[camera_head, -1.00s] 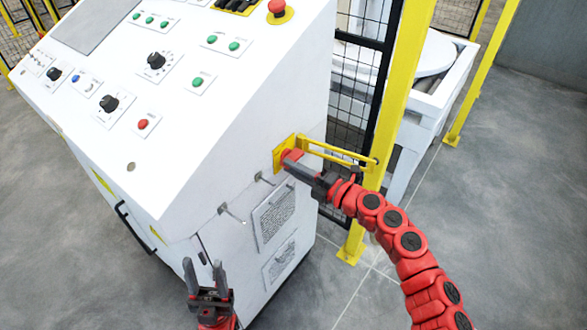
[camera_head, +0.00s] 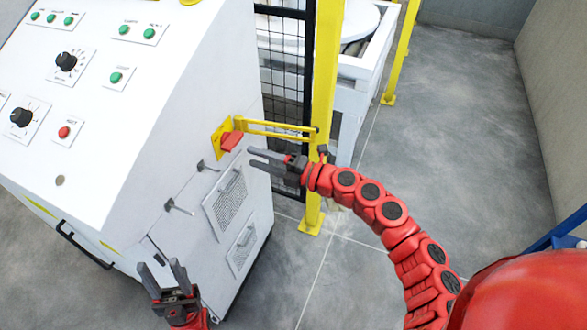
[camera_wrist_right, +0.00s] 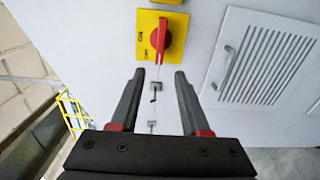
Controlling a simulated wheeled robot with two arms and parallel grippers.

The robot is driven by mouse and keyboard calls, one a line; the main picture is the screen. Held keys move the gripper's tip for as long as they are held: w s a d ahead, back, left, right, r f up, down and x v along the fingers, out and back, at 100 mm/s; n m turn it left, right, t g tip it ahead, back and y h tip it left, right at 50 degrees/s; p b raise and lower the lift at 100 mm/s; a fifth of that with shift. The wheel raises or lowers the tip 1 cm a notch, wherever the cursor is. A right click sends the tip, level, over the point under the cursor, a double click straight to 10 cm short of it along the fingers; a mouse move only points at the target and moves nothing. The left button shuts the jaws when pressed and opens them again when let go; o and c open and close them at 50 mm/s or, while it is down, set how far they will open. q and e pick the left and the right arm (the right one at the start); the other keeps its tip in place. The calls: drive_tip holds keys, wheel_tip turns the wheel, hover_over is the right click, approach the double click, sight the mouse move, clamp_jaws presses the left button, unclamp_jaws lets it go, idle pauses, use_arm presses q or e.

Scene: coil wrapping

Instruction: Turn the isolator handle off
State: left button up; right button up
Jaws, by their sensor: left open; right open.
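The red isolator handle (camera_head: 231,141) sits on a yellow plate (camera_head: 217,138) on the side of the white cabinet. In the right wrist view the handle (camera_wrist_right: 161,36) stands roughly upright in the picture on its yellow plate (camera_wrist_right: 146,50). Dark lettering shows beside it, too small to read surely. My right gripper (camera_head: 250,157) is open and empty, just right of and below the handle, apart from it. In the wrist view its fingertips (camera_wrist_right: 159,72) lie below the handle with a gap. My left gripper (camera_head: 160,265) is open and empty near the cabinet's lower front.
A yellow bracket (camera_head: 275,129) reaches from the plate area towards the yellow fence post (camera_head: 325,100). Small hooks (camera_head: 178,207) and a louvred vent (camera_head: 226,200) are on the cabinet side.

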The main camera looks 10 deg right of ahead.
drive_tip(key=v, duration=1)
drive_tip(key=shift+s+d, duration=0.2)
drive_tip(key=shift+d, duration=0.1)
